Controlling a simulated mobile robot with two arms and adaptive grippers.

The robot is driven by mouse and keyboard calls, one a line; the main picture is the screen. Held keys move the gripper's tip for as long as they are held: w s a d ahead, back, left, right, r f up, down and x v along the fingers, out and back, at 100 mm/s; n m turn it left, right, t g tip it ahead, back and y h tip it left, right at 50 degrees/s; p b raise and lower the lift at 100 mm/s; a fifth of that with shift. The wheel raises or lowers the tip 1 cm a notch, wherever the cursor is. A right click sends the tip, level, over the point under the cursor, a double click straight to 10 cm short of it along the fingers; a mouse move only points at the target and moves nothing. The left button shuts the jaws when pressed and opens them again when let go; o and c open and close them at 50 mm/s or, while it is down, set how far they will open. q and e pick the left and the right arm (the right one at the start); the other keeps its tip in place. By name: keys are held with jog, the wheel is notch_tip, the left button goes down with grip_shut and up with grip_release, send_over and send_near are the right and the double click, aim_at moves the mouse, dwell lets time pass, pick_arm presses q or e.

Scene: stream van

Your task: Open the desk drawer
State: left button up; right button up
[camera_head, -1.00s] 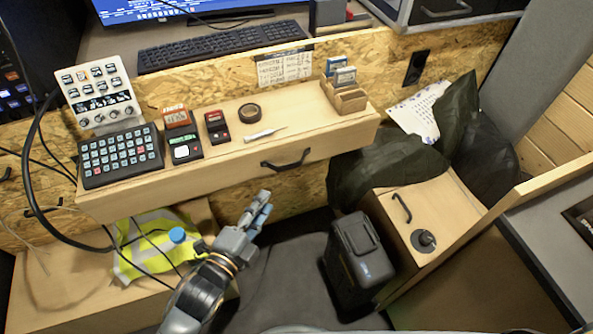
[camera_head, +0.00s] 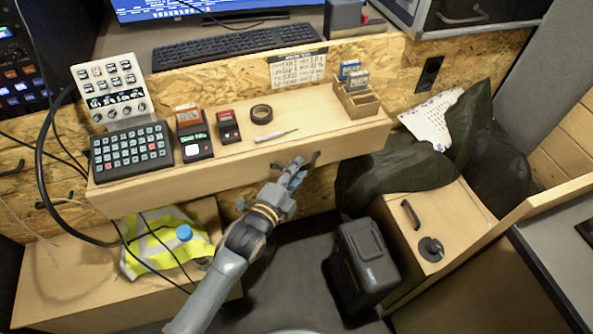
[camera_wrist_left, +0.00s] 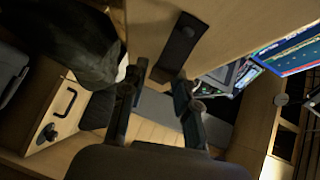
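The desk drawer (camera_head: 220,173) is a long light-wood front under the ledge with the devices on it, and I see no gap around it. Its black handle (camera_head: 316,155) is mostly hidden behind my left gripper (camera_head: 294,172) in the head view. In the left wrist view, the dark handle (camera_wrist_left: 181,45) stands out from the wooden front, its near end between the tips of my left gripper (camera_wrist_left: 158,84). The fingers are apart, one on each side of it. I cannot tell whether they touch it. My right gripper is not in view.
Cables hang at left.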

pick_arm(q)
grip_shut()
jog(key=s+d+p, duration=0.2)
jog(key=s, duration=0.5)
jog(key=s+d+p, duration=0.2)
jog(key=s, duration=0.5)
jog(key=shift+s+d, duration=0.15)
jog(key=shift+d, duration=0.15)
jog(key=shift+f, duration=0.1)
grip_release()
jog(key=v, duration=1.2)
